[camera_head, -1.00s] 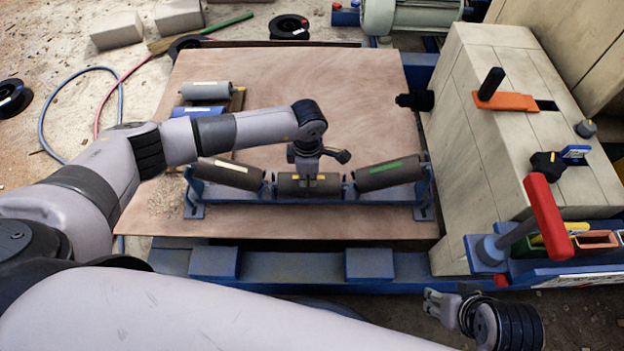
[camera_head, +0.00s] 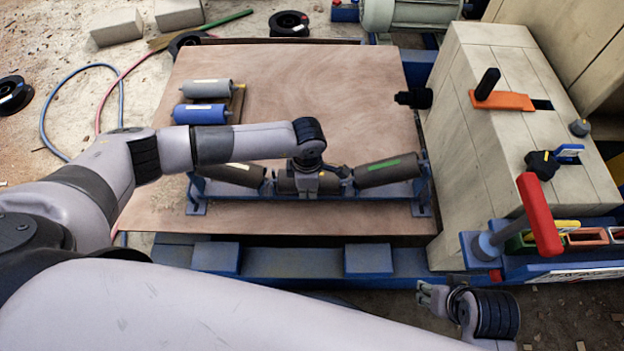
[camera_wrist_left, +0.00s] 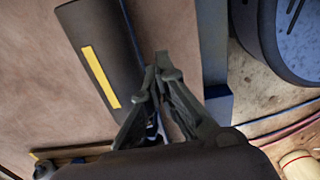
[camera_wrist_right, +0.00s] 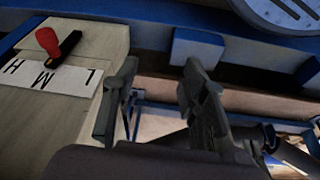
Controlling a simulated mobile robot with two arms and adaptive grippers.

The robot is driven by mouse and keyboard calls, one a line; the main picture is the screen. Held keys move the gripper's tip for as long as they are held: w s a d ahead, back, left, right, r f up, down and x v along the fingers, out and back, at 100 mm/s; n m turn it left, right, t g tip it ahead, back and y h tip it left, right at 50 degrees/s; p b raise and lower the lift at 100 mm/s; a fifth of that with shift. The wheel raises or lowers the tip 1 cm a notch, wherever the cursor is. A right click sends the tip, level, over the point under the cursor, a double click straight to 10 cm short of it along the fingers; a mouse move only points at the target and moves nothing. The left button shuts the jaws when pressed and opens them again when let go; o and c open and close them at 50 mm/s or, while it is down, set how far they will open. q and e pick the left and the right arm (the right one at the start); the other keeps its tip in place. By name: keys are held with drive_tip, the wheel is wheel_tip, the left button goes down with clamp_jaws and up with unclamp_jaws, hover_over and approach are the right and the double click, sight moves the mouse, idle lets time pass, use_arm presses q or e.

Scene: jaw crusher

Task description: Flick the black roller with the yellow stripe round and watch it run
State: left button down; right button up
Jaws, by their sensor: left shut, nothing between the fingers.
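Three dark rollers sit in a blue frame (camera_head: 380,190) on the brown board. The middle roller (camera_head: 288,183) is largely covered by my left wrist; its yellow stripe (camera_wrist_left: 100,77) shows clearly in the left wrist view. My left gripper (camera_wrist_left: 158,75) is shut and empty, its tips beside that roller; whether they touch it I cannot tell. In the head view the left gripper (camera_head: 318,184) is over the middle roller. The left roller (camera_head: 235,174) has a pale stripe, the right roller (camera_head: 388,172) a green one. My right gripper (camera_head: 430,294) is open and empty, low at the right.
A grey roller (camera_head: 207,88) and a blue roller (camera_head: 202,114) lie on the board's far left. A pale block housing (camera_head: 490,130) with an orange lever plate stands right. A red-handled lever (camera_head: 540,215) rises near the right gripper. The board's back middle is clear.

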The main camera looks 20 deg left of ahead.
drive_tip(key=v, duration=0.3)
drive_tip(key=shift+s+b, duration=0.1)
drive_tip(key=shift+b, duration=0.25)
drive_tip(key=shift+d, duration=0.1)
